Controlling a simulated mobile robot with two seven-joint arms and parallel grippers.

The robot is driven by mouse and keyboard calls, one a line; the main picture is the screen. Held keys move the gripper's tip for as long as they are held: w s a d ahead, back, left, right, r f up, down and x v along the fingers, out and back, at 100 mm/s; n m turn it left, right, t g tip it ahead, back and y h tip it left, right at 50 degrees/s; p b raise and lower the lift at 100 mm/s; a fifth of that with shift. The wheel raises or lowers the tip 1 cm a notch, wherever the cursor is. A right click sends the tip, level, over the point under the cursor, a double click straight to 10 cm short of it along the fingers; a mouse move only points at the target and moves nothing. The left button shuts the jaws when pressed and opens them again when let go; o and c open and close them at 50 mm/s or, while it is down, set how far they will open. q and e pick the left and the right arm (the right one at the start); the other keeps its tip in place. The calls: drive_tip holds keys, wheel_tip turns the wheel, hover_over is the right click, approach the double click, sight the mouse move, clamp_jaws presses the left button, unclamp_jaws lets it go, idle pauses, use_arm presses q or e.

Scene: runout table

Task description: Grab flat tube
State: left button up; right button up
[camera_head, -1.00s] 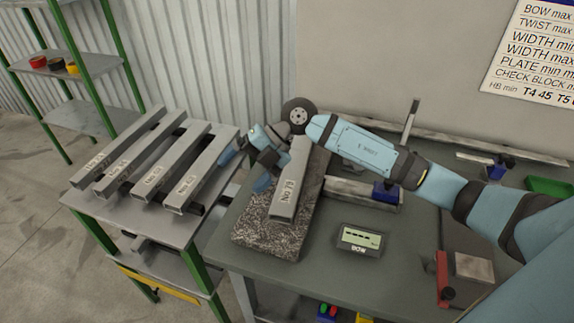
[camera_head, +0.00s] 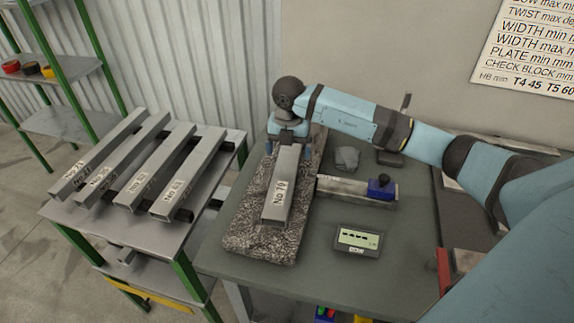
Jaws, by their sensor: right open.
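A grey flat tube marked No 79 (camera_head: 281,190) lies lengthwise on a speckled granite block (camera_head: 258,243) on the bench. My right gripper (camera_head: 289,152) points down at the far end of this tube, its blue fingers on either side of it. The fingers are open; whether they touch the tube I cannot tell. Several similar grey tubes with labels lie side by side on the rack at left, the nearest of them this tube (camera_head: 192,180). My left gripper is not in view.
A display box marked BOW (camera_head: 357,240) stands on the bench right of the granite. A metal bar with a blue clamp (camera_head: 381,188) sits beside the granite's right edge. A green-framed shelf (camera_head: 60,65) stands at far left. A wall sign (camera_head: 530,50) hangs at upper right.

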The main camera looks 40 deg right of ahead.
sight(287, 162)
drive_tip(key=shift+a+f+p, duration=0.2)
drive_tip(key=shift+f+p, duration=0.35)
drive_tip(key=shift+f, duration=2.2)
drive_tip(key=c, duration=1.3)
drive_tip(key=shift+r, duration=0.1)
drive_tip(key=shift+c, duration=0.2)
drive_tip(key=shift+r, duration=0.1)
